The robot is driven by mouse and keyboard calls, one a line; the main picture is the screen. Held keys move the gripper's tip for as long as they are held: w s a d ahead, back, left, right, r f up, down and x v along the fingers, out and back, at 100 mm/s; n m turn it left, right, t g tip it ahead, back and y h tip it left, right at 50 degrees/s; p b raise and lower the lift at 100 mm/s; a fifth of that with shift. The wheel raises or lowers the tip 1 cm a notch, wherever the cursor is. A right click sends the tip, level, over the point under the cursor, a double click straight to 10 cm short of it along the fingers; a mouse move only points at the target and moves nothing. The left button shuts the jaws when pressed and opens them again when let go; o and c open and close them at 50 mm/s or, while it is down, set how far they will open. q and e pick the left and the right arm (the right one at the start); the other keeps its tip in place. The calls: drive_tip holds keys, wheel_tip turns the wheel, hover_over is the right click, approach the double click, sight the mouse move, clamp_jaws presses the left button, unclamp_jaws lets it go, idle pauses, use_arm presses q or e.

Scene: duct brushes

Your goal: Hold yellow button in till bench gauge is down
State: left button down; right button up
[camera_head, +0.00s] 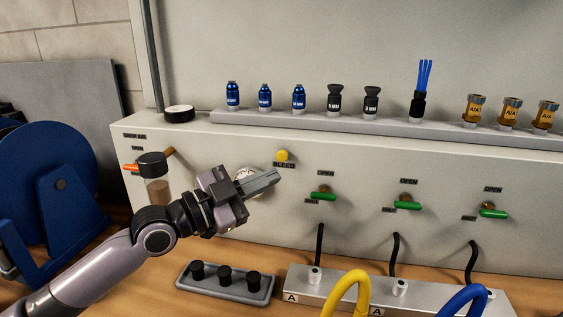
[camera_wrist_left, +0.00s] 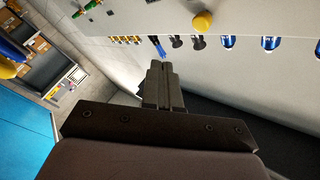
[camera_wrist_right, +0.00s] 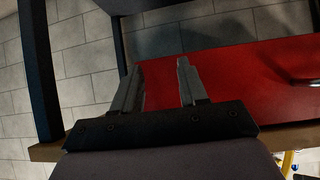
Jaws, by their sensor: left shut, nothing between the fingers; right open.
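The yellow button (camera_head: 283,155) sits on the grey panel above a BLEED label. It also shows in the left wrist view (camera_wrist_left: 203,21), ahead and to the right of the fingertips. My left gripper (camera_head: 275,177) is shut and empty, in front of the panel just below the button; no contact with the button shows. A round white gauge (camera_head: 242,174) on the panel is mostly hidden behind my left gripper, so its needle cannot be read. My right gripper (camera_wrist_right: 160,66) is open and empty over a red surface, outside the head view.
Green valve handles (camera_head: 320,196) stick out of the panel to the right. An orange-handled valve (camera_head: 131,168) is at the left. A tray with black plugs (camera_head: 225,283) lies on the bench below. Blue, black and brass fittings stand on a ledge (camera_head: 390,129) above.

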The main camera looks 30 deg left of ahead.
sight(282, 156)
use_arm(q)
drive_tip(key=shift+w+a+b, duration=0.2)
drive_tip(key=shift+w+b, duration=0.35)
drive_tip(key=shift+w, duration=0.3)
drive_tip(key=shift+w+a+b, duration=0.25)
drive_tip(key=shift+w+b, duration=0.25)
drive_tip(key=shift+w, duration=0.4)
drive_tip(key=shift+w+a+b, duration=0.2)
drive_tip(key=shift+w+b, duration=0.35)
drive_tip(key=shift+w, duration=0.3)
drive_tip(key=shift+w+a+b, duration=0.15)
drive_tip(key=shift+w+b, duration=0.25)
drive_tip(key=shift+b, duration=0.1)
drive_tip(key=shift+w+a+b, duration=0.1)
drive_tip(key=shift+w+b, duration=0.4)
drive_tip(key=shift+b, duration=0.15)
idle(0.6)
idle(1.7)
drive_tip(key=shift+s+d+p, duration=0.25)
drive_tip(key=shift+s+p, duration=0.45)
drive_tip(key=shift+s, duration=0.2)
